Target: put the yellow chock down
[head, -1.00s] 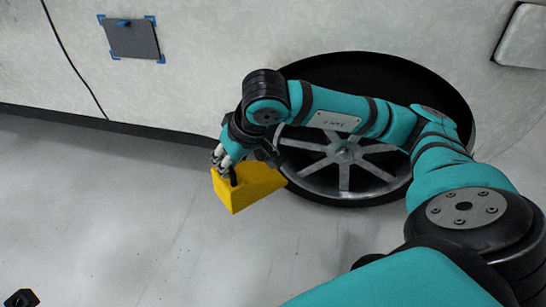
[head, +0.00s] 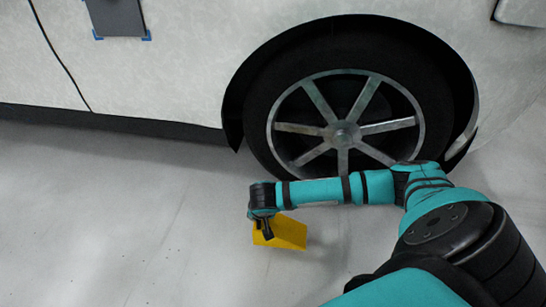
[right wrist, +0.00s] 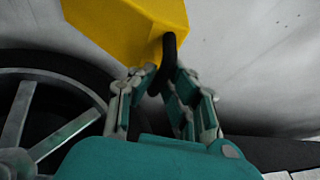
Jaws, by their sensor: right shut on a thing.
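The yellow chock (head: 288,234) is a wedge-like block in front of the car wheel (head: 343,135), lower left of it in the head view. My right gripper (head: 264,228) is at the chock's left end. In the right wrist view the chock (right wrist: 125,22) fills the top, and the right gripper (right wrist: 163,80) is shut on its black handle (right wrist: 169,48). I cannot tell whether the chock touches the floor. My left gripper is not in view.
The pale car body (head: 160,65) spans the back, with a dark grey panel (head: 115,16) held by blue tape at upper left. The grey floor (head: 120,210) is clear to the left of the chock and in front of it.

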